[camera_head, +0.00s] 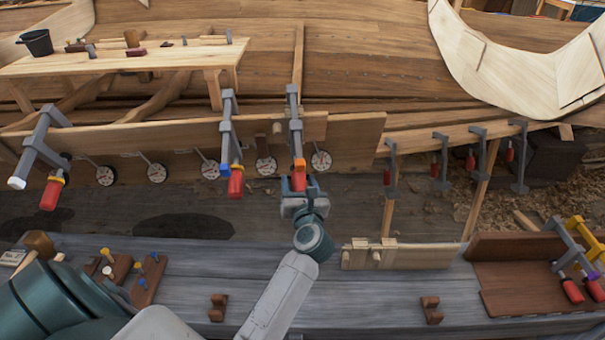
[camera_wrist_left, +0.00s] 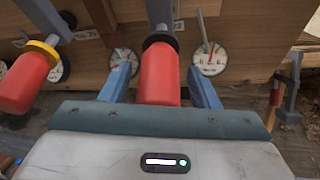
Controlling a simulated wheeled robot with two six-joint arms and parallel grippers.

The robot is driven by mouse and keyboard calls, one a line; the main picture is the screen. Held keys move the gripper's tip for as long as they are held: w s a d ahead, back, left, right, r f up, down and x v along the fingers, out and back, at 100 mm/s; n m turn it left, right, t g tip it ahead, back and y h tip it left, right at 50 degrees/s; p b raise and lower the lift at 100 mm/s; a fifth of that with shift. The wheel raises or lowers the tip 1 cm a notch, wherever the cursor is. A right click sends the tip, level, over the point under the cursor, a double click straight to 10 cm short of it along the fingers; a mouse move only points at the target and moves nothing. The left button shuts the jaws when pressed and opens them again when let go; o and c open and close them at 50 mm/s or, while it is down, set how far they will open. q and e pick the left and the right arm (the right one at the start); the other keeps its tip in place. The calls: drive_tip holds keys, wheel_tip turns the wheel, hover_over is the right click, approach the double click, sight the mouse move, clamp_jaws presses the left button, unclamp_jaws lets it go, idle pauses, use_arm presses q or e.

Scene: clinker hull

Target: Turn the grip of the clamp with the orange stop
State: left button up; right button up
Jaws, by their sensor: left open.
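The clamp with the orange stop (camera_head: 299,163) hangs on the upright plank, its grey bar (camera_head: 294,110) running up over the edge. Its red grip (camera_wrist_left: 160,75) shows in the left wrist view, with a dark collar at its far end. My left gripper (camera_head: 297,186) is at this grip in the head view. In the left wrist view its two blue-grey fingers (camera_wrist_left: 160,86) stand open on either side of the red grip, with small gaps visible. The orange stop cannot be made out in the wrist view. My right gripper is not in view.
Left of it hangs a clamp with a blue stop (camera_head: 224,170) and a red grip (camera_head: 236,184); another clamp (camera_head: 40,150) has a white stop. Round dials (camera_head: 321,160) line the plank. Smaller clamps (camera_head: 440,160) hang at right. A grey bench (camera_head: 380,290) lies in front.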

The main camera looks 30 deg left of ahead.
use_arm(q)
drive_tip(key=shift+w+a, duration=0.1)
drive_tip(key=shift+a, duration=0.05)
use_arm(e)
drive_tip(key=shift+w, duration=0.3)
use_arm(q)
drive_tip(key=c, duration=1)
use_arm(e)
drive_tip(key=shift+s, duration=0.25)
use_arm(q)
drive_tip(key=shift+r, duration=0.1)
